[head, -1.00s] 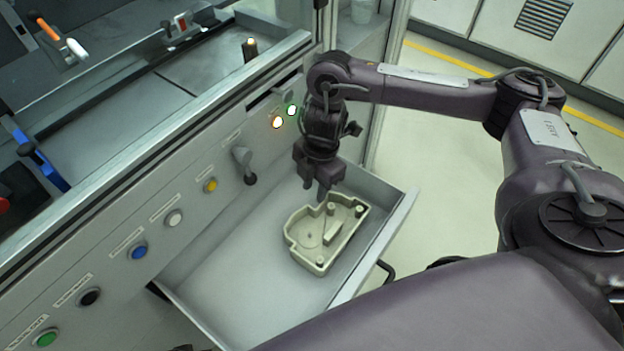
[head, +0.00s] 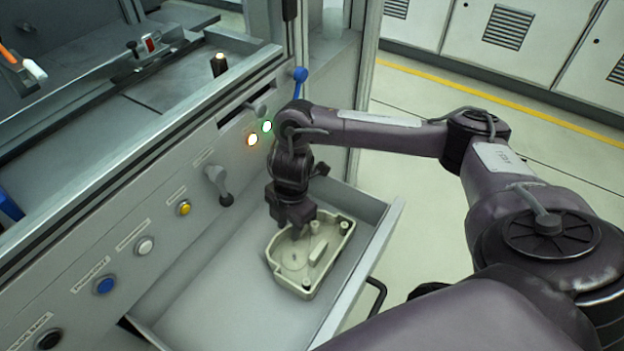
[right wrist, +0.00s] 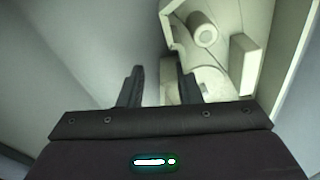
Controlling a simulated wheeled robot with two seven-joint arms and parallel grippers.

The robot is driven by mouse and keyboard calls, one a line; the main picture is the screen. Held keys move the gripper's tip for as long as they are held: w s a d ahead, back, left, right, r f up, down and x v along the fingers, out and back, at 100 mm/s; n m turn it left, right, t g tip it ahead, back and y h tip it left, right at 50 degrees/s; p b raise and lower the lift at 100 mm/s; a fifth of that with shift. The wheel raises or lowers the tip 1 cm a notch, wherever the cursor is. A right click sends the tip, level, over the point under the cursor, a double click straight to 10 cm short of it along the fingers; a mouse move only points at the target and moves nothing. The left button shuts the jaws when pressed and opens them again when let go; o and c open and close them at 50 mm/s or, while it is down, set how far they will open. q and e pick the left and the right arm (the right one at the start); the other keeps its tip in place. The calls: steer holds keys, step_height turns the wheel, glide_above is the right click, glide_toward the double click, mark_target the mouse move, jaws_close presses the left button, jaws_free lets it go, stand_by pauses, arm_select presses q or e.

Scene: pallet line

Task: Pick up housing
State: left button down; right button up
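The housing (head: 322,272) is a pale beige open-topped casting with posts and ribs inside. It lies in the grey open drawer (head: 190,312). My right gripper (head: 293,232) points down at the housing's far left edge in the head view. In the right wrist view its two dark fingers (right wrist: 159,88) stand apart. The housing (right wrist: 245,75) fills the right part there, its near wall appearing between the fingers, with the right finger over its inner side. I cannot tell whether either finger touches it. My left gripper is not in view.
The panel (head: 120,225) with coloured buttons and a grey lever (head: 217,183) stands left of the drawer. A blue-knobbed lever (head: 300,78) is behind my right arm. The drawer's right wall (head: 365,255) is close to the housing. The drawer floor left of the housing is clear.

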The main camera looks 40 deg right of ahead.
jaws_close()
steer(key=shift+r, duration=0.15)
stand_by(0.4)
